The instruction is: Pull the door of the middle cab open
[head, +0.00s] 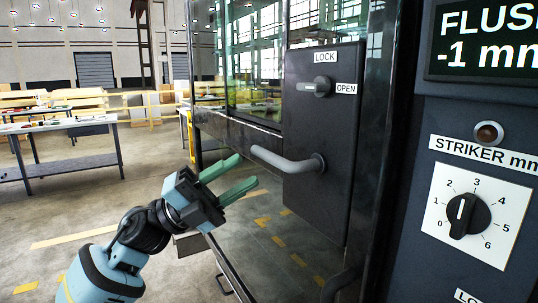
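The cab door shows as dark-framed glass (255,60) with a black lock plate (300,215). A grey lever handle (285,160) on the plate lies roughly level, its free end to the left. Above it a lock knob (322,86) has its bar level, in line with the OPEN label (346,89); the LOCK label (326,57) is above. My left gripper (248,169) is open, its two green fingers apart and empty, below and left of the lever's free end. I cannot tell whether they touch it. The door looks shut, but its edge is hard to read. My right gripper is out of view.
A dark panel at the right carries a display (485,40) reading "-1 mm", a small lamp (488,132) and a striker dial (467,213). A workbench (70,165) stands far left; the floor between is clear.

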